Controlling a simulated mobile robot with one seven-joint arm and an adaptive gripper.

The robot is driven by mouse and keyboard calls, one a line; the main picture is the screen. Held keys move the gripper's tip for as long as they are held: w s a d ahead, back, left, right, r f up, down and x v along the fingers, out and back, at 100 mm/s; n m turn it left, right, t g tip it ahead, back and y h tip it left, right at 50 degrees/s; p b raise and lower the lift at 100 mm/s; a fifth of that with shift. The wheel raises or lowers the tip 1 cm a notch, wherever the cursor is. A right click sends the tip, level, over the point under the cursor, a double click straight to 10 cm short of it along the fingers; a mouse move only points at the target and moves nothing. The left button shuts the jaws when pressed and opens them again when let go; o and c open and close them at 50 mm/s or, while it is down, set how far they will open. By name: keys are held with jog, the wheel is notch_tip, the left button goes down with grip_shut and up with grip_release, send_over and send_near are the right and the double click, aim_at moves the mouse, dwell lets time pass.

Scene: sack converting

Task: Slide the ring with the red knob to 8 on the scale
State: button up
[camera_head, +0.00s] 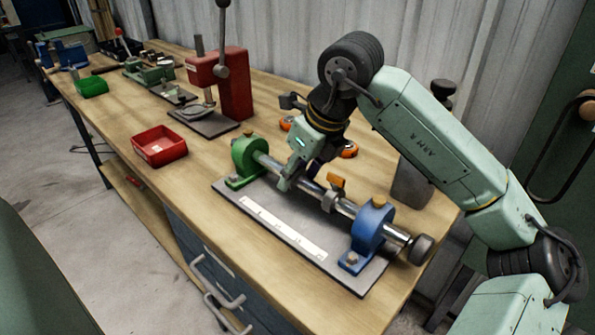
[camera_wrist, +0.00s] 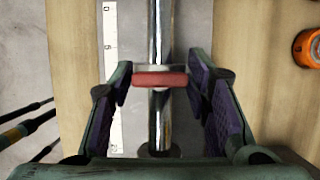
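A red knob (camera_wrist: 160,79) on its ring (camera_wrist: 154,68) shows in the wrist view, on a shiny shaft (camera_wrist: 156,28). My gripper (camera_wrist: 162,72) is open, one finger on each side of the knob, with gaps visible on both sides. In the head view my gripper (camera_head: 287,184) is low over the shaft (camera_head: 271,164) near the green bracket (camera_head: 245,160) and hides the red knob. The white scale strip (camera_head: 284,228) lies on the plate alongside the shaft. It also shows in the wrist view (camera_wrist: 112,80), its marks too small to read surely.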

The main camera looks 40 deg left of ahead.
jog(key=shift+o, duration=1.2)
jog(key=v, duration=1.2)
jog(key=shift+a, duration=0.1)
